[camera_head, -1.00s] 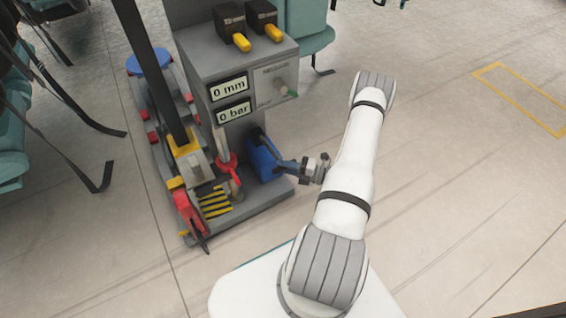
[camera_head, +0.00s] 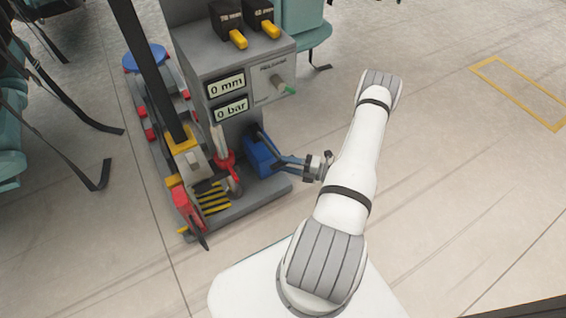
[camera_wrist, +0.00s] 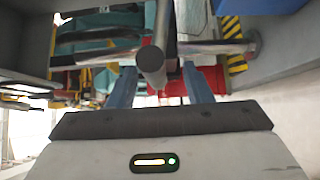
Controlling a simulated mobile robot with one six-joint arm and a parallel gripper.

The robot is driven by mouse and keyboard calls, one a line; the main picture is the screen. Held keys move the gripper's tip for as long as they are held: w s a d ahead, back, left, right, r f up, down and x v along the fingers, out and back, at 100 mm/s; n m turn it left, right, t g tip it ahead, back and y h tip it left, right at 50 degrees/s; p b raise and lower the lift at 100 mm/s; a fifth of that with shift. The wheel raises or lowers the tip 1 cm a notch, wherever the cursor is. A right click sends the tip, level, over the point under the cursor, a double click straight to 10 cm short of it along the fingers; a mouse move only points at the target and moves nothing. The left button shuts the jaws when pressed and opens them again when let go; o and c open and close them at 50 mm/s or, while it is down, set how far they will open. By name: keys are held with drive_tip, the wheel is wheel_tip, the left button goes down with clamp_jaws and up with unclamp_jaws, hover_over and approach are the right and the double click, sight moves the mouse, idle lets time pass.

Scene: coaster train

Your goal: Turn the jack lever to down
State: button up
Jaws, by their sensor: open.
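A blue unit (camera_head: 259,153) stands on the low base of the grey machine. A dark lever (camera_head: 264,140), which looks like the jack lever, slants across it. My gripper (camera_head: 284,161) reaches in from the right at the unit, its blue fingers small in the head view. In the wrist view my gripper (camera_wrist: 159,72) is open, with a finger on each side of a metal rod with a dark round end (camera_wrist: 151,58). I cannot tell whether the fingers touch the rod, or whether this rod is the lever.
A red handle (camera_head: 226,162) stands just left of the blue unit. The grey cabinet (camera_head: 265,85) above carries two displays reading 0 mm and 0 bar (camera_head: 231,108), and yellow-tipped switches (camera_head: 238,39). Teal seats (camera_head: 300,25) stand behind.

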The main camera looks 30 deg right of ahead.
drive_tip(key=p+v, duration=0.1)
drive_tip(key=v, duration=0.4)
drive_tip(key=shift+s+d, duration=0.25)
